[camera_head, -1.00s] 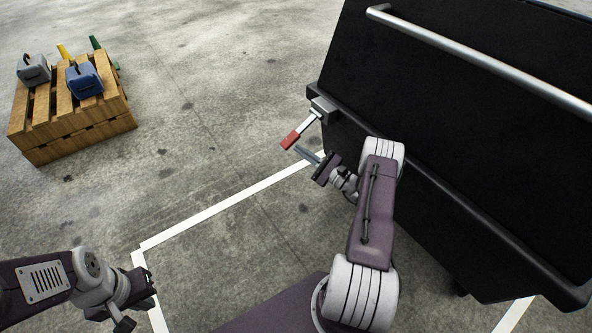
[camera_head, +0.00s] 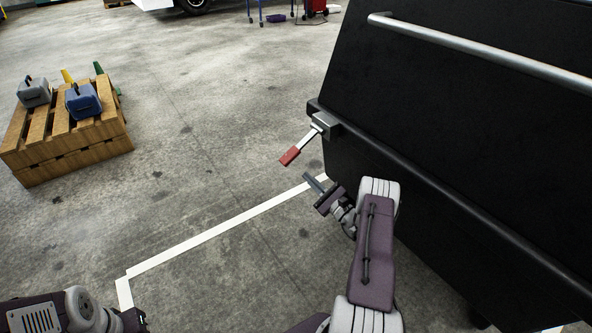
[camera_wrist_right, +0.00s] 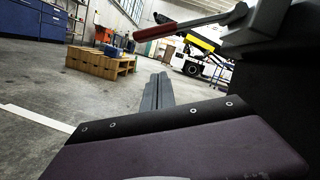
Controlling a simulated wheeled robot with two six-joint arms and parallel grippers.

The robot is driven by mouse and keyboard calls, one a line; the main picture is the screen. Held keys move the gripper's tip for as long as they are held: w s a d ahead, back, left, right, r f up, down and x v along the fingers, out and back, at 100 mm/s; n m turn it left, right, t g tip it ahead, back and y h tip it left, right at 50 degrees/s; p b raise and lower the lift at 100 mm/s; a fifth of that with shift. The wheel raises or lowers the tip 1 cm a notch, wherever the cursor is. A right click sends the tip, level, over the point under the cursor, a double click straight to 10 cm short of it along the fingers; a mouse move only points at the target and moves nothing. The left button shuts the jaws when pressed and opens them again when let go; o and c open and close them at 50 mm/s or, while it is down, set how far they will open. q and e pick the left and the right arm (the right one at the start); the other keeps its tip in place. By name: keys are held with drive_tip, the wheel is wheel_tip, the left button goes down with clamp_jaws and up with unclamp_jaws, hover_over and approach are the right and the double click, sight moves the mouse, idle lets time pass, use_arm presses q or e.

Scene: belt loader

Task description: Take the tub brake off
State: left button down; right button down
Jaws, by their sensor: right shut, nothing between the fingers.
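The black tub (camera_head: 440,130) stands at the right in the head view. Its brake lever has a red grip (camera_head: 290,156) on a metal arm that comes out of a grey bracket (camera_head: 326,122) at the tub's corner. The grip points down and to the left. My right gripper (camera_head: 313,183) is shut and empty, just below the red grip and apart from it. In the right wrist view the red grip (camera_wrist_right: 155,31) is above the closed fingers (camera_wrist_right: 158,92). My left arm shows at the lower left of the head view, with its fingers mostly cut off by the frame.
A wooden pallet stack (camera_head: 65,150) with a blue case (camera_head: 83,101) and a grey case (camera_head: 34,92) stands at the left. White floor lines (camera_head: 220,230) run below the lever. The floor between pallet and tub is clear.

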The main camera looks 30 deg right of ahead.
sight(300, 146)
drive_tip(key=w+a+r+b, duration=0.3)
drive_tip(key=w+r, duration=0.1)
drive_tip(key=shift+w+r, duration=0.2)
drive_tip(key=shift+r, duration=0.05)
drive_tip(key=shift+d, duration=0.1)
